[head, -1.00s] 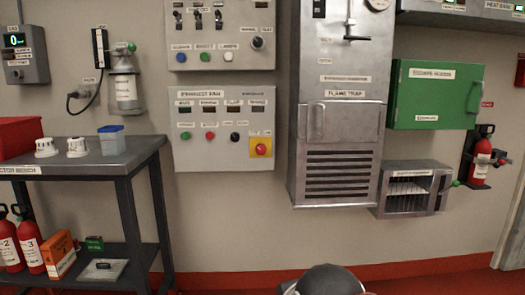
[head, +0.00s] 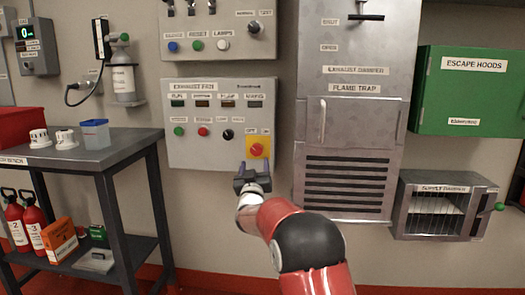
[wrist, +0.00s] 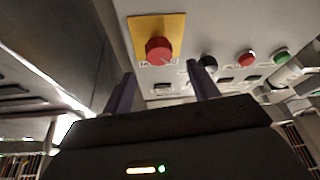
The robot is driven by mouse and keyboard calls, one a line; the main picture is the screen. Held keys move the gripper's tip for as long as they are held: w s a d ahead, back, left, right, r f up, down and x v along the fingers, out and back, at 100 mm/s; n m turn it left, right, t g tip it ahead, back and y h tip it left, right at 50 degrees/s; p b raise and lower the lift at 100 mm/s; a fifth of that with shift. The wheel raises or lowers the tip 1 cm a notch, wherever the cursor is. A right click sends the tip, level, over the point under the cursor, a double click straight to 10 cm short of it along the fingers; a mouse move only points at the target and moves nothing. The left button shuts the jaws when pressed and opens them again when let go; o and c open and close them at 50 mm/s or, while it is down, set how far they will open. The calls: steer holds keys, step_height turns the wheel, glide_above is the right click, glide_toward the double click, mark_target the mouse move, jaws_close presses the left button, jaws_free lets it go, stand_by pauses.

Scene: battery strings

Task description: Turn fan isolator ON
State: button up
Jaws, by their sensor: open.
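The fan isolator is a red rotary knob (head: 257,150) on a yellow plate (head: 252,139), at the lower right of the exhaust fan panel (head: 205,154). In the wrist view the red knob (wrist: 159,50) and its yellow plate (wrist: 143,27) show beyond the fingers, a little left of centre. My gripper (head: 256,168) is in front of the panel, just below the knob in the head view. Its two fingers are apart with nothing between them, and it also shows in the wrist view (wrist: 162,85). The knob appears clear of the fingers. The plate's small lettering is too blurred to read.
A black knob (head: 227,134), a red button (head: 202,132) and a green button (head: 179,131) sit left of the isolator. The metal flame trap cabinet (head: 349,125) stands close on the right. A grey bench (head: 105,148) stands at left.

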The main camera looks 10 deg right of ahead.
mark_target(256, 152)
steer(key=p+x, duration=0.2)
steer(key=x, duration=0.6)
steer(key=c, duration=1)
